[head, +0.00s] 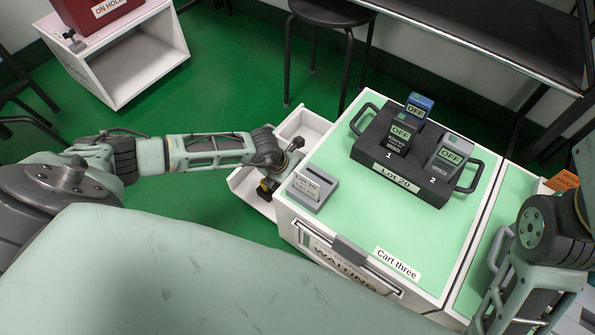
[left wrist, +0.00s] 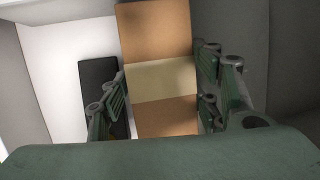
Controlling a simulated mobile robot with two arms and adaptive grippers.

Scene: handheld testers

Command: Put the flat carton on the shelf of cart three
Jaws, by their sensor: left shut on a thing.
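Cart three (head: 375,235) has a pale green top, white sides and a name label at its front edge. A white open-topped shelf or tray (head: 313,122) adjoins its left side. My left gripper (head: 272,172) reaches down into this white space. In the left wrist view, a flat brown carton with a pale band (left wrist: 158,30) lies between the fingers of my left gripper (left wrist: 163,88), which is shut on it. I cannot tell whether the carton touches the white floor below. My right gripper (head: 510,310) is partly in view at the lower right, its fingers unclear.
A black tray (head: 437,190) labelled Lot 20 holds several handheld testers on the cart top. A grey card holder (head: 312,190) stands at the cart's left corner. A black object (left wrist: 98,95) lies left of the carton. A stool (head: 330,12) and white cabinet (head: 125,60) stand behind.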

